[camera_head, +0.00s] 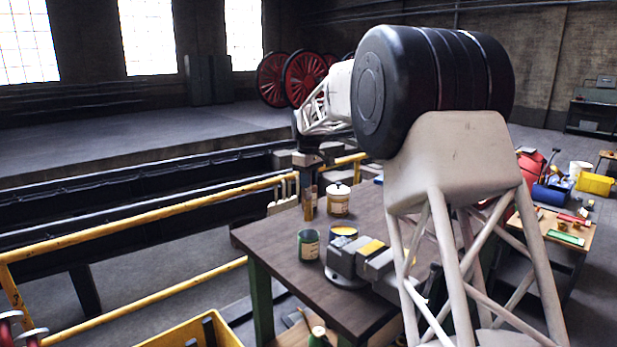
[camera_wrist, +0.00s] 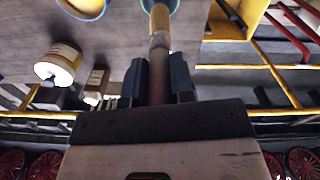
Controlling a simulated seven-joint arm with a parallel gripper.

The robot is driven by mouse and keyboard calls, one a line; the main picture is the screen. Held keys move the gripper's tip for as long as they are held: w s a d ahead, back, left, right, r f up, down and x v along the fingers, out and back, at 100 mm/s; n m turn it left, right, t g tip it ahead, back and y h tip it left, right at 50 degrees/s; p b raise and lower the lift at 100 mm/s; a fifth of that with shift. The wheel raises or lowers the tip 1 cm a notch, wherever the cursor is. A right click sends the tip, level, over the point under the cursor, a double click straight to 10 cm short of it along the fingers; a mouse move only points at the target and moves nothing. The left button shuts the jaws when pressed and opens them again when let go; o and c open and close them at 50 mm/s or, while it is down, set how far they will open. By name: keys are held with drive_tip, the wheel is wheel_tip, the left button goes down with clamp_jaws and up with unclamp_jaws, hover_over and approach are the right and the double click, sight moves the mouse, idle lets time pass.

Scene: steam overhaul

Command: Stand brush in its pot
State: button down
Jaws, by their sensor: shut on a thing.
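My gripper (camera_head: 307,172) is shut on the brush (camera_head: 308,206) and holds it by its brown handle, with the bristles hanging down. In the wrist view, the brush (camera_wrist: 159,22) runs away from between my two dark fingers (camera_wrist: 157,88), with its tan bristles at the far end. The pot (camera_head: 307,246) is a dark green tin with a pale label, standing upright on the bench below the brush. In the wrist view, the pot's green rim (camera_wrist: 178,6) shows at the top edge, partly behind the bristles.
A cream lidded tin (camera_head: 339,200) and an open tin of yellow paint (camera_head: 344,231) stand nearby on the dark bench (camera_head: 280,262). A grey vice (camera_head: 362,260) is close on the right. A yellow railing (camera_head: 150,222) runs along the left.

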sight(309, 205)
drive_tip(key=shift+f, duration=5.35)
drive_tip(key=c, duration=0.9)
unclamp_jaws()
drive_tip(key=shift+r, duration=3.9)
